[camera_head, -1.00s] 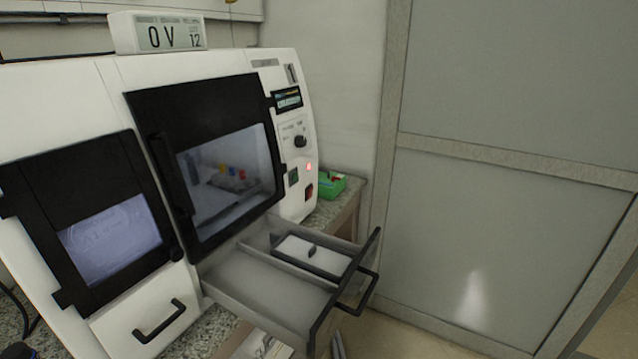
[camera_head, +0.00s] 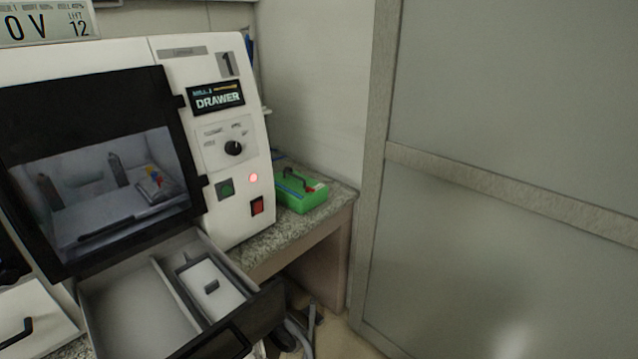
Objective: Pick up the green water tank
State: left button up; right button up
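The green water tank (camera_head: 302,197) sits on the right end of the speckled counter (camera_head: 330,207), just right of the white machine. It is a low green box with a blue strip and a small red part on top. The machine hides part of its left side. Neither of my grippers shows in this view.
The white machine (camera_head: 246,85) fills the left side. Its drawer (camera_head: 128,307) is pulled out and holds a white lidded box (camera_head: 212,291). Grey panels (camera_head: 480,120) stand at the right. Hoses (camera_head: 301,335) lie below the counter.

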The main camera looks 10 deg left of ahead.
aim_at(290, 186)
jog(key=i+l+u, duration=0.1)
jog(key=i+l, duration=0.35)
jog(key=i, duration=0.2)
jog(key=i+l+u, duration=0.1)
jog(key=i+l, duration=0.35)
jog(key=i, duration=0.15)
